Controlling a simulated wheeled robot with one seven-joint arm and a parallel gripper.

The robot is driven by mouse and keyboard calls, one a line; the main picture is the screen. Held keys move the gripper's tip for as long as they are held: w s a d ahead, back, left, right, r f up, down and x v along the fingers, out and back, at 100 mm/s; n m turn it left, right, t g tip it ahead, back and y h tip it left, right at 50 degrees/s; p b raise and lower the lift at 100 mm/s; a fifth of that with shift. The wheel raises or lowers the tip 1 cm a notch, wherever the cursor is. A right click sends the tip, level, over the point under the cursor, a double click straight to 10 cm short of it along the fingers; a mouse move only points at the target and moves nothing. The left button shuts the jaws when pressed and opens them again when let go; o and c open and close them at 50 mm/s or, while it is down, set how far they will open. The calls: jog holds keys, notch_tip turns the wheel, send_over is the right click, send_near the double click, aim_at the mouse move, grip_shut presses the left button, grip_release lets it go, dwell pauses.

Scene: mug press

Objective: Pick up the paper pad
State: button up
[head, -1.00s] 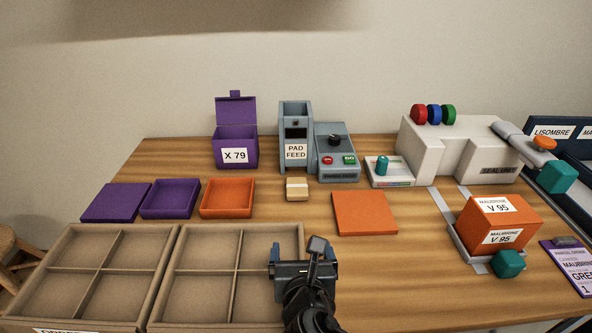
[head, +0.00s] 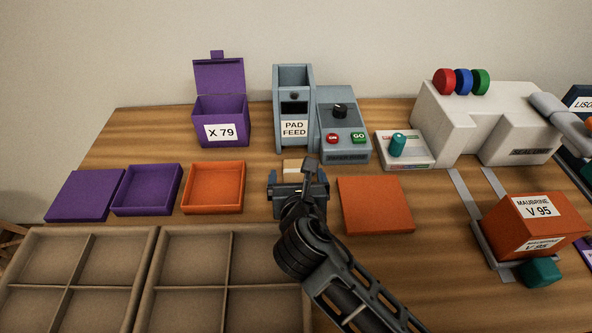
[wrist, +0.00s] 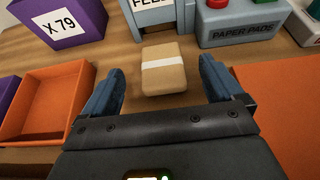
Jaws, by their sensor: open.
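The paper pad (wrist: 161,72) is a small tan block with a white band around it. It lies on the table in front of the pad feed machine (head: 293,120). In the head view the pad (head: 293,165) shows just beyond my gripper, partly hidden by it. My gripper (wrist: 160,88) is open, with its blue fingers on either side of the pad's near end in the wrist view. The fingers look apart from the pad, and nothing is held. In the head view my gripper (head: 298,180) is over the table just in front of the pad.
An orange tray (head: 214,188) is left of my gripper and an orange flat panel (head: 375,204) is to the right. A control box (head: 343,140) with buttons stands behind. A purple box (head: 221,118) is at the back left. A divided crate (head: 230,232) fills the front left.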

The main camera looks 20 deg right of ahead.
aim_at(296, 164)
jog(key=shift+x, duration=3.8)
jog(key=c, duration=1)
